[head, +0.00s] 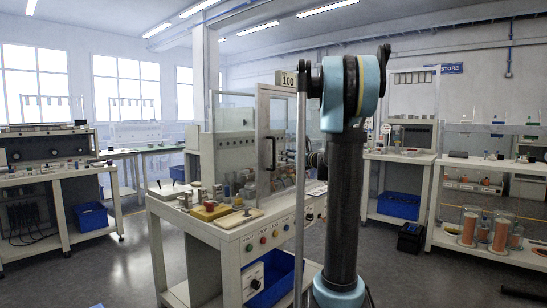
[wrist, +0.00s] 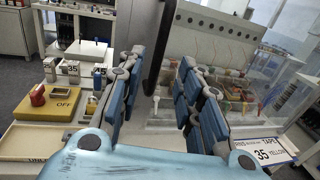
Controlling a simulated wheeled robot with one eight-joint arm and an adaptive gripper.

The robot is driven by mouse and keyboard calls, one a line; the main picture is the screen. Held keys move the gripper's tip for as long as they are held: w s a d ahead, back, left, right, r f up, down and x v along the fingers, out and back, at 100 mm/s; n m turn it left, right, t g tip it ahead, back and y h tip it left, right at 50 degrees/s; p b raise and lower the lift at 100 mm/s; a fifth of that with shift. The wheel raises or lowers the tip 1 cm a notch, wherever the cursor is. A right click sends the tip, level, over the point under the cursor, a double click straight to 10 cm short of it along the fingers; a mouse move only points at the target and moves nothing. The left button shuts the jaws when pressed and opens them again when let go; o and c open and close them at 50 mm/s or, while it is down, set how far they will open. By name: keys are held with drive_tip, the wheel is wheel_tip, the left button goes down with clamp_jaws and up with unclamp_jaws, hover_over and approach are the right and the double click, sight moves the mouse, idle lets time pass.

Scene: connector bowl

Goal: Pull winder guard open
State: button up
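The winder guard (head: 262,125) is a tall pale-framed clear panel on the middle workbench in the head view, left of my arm. A black upright handle (head: 272,153) is on it. In the wrist view, a dark curved bar that looks like this handle (wrist: 158,45) runs down between my fingertips. My gripper (wrist: 160,62) is open, with its blue-padded fingers apart on either side of the bar in the picture. I cannot tell whether either finger touches it. My arm hides most of the gripper in the head view.
Small parts crowd the workbench (head: 225,222). A blue bin (head: 398,205) stands under the right bench; open floor lies at left.

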hover_over(274, 167)
drive_tip(key=w, duration=0.1)
idle(0.3)
clamp_jaws()
